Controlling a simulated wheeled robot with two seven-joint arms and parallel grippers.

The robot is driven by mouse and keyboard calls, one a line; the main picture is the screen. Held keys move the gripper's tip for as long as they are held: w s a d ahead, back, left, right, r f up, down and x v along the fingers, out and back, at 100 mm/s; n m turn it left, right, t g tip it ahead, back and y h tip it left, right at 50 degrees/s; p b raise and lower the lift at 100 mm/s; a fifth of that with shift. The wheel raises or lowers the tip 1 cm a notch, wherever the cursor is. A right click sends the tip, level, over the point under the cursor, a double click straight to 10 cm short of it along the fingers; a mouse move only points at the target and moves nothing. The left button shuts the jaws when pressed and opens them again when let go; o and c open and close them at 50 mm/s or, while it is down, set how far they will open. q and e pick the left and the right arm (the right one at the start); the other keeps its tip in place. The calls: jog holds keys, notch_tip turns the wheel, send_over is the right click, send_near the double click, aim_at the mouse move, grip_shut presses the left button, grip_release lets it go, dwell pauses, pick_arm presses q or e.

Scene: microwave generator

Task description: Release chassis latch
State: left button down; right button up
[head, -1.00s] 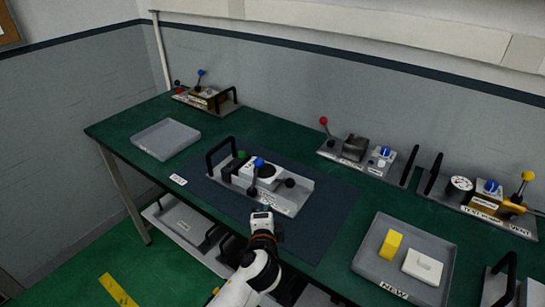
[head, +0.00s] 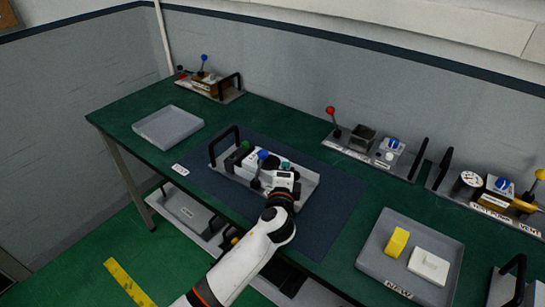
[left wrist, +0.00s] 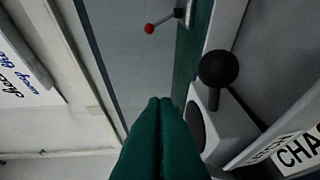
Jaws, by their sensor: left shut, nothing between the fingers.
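The chassis (head: 307,187) is a grey tray-like unit on the dark mat, with a black handle at its left end. It carries a blue ball lever (head: 263,155) and a black ball knob at its front. In the left wrist view, a black ball knob on a short stem (left wrist: 218,68) stands right of the fingers, beside a partly cut-off label reading "CHA" (left wrist: 300,150). My left gripper (head: 285,166) is over the right part of the chassis and hides some of it. Its green fingers (left wrist: 161,102) are shut and empty, apart from the knob. My right gripper is out of view.
A grey empty tray (head: 168,128) is at the left. A "NEW" tray (head: 437,286) holds a yellow block (head: 397,241) and a white block (head: 429,266) at the right. Units with a red lever (head: 331,111) and a gauge (head: 468,180) stand along the wall.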

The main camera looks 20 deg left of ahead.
aim_at(260, 165)
pick_arm(q)
jog(key=w, duration=0.5)
jog(key=shift+a+f, duration=0.15)
jog(key=shift+a, duration=0.25)
jog(key=a+p, duration=0.2)
jog(key=shift+s+a, duration=0.35)
jog(key=shift+s+a+p, duration=0.35)
jog(key=shift+a+p, duration=0.05)
jog(key=shift+a, duration=0.05)
